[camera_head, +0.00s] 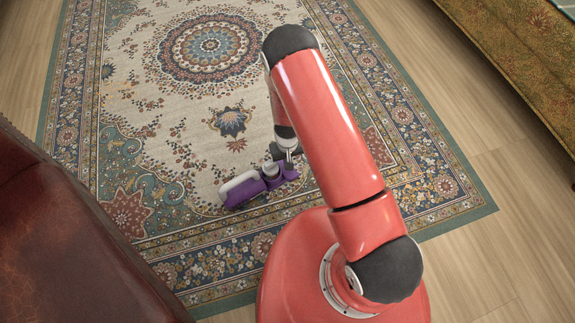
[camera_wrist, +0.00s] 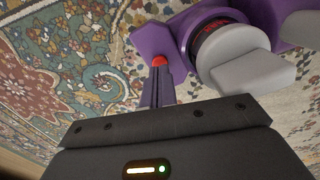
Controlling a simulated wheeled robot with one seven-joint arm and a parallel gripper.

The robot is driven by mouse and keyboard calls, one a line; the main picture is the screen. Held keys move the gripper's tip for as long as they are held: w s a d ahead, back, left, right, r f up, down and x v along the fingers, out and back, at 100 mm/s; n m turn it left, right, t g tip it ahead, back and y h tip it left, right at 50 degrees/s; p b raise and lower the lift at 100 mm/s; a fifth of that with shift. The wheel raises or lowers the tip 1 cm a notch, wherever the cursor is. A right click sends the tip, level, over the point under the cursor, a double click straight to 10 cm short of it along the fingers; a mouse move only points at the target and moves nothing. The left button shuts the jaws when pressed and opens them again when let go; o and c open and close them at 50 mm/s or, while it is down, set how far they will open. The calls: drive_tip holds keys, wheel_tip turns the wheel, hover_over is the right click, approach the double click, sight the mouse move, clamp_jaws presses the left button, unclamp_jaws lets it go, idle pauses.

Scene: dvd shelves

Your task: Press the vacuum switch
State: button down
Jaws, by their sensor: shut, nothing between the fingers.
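The vacuum (camera_head: 244,192) is purple with light grey parts and lies on the rug, left of my arm. In the wrist view the purple body of the vacuum (camera_wrist: 178,32) fills the upper right, with a grey rounded part beside it. A small red switch (camera_wrist: 159,61) shows on the purple body. My gripper (camera_wrist: 158,72) is shut and empty, its fingertips right at the red switch. I cannot tell whether they touch it or stand just short of it. In the head view my gripper (camera_head: 291,154) is small and partly hidden at the vacuum's right end.
A patterned rug (camera_head: 120,100) covers most of the floor. A dark red leather seat (camera_head: 70,250) stands at the lower left. A yellow-green upholstered piece (camera_head: 515,50) stands at the upper right. Bare wooden floor (camera_head: 500,220) is free at the right.

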drive_tip(key=shift+f, duration=0.2)
wheel_tip(320, 180, up, 7)
drive_tip(key=p, duration=0.4)
idle(0.7)
idle(0.4)
drive_tip(key=d+r+m+t+y+p, duration=0.1)
drive_tip(key=d+r, duration=0.1)
drive_tip(key=r, duration=1.5)
drive_tip(key=d+r+t+y+p, duration=0.1)
drive_tip(key=d+r, duration=0.1)
drive_tip(key=r, duration=1.5)
drive_tip(key=s+d+r+t, duration=0.1)
drive_tip(key=s+d+r, duration=0.2)
drive_tip(key=s+r, duration=0.3)
drive_tip(key=s+d+r+m+t+h+p, duration=0.1)
drive_tip(key=s+d+r, duration=0.2)
drive_tip(key=s+r, duration=0.3)
drive_tip(key=s+d+r+m+t+h+p, duration=0.1)
drive_tip(key=s+d+r, duration=0.2)
drive_tip(key=s+r, duration=0.3)
drive_tip(key=shift+s+d+r+t, duration=0.3)
drive_tip(key=shift+s+d+r, duration=0.1)
drive_tip(key=shift+s, duration=0.7)
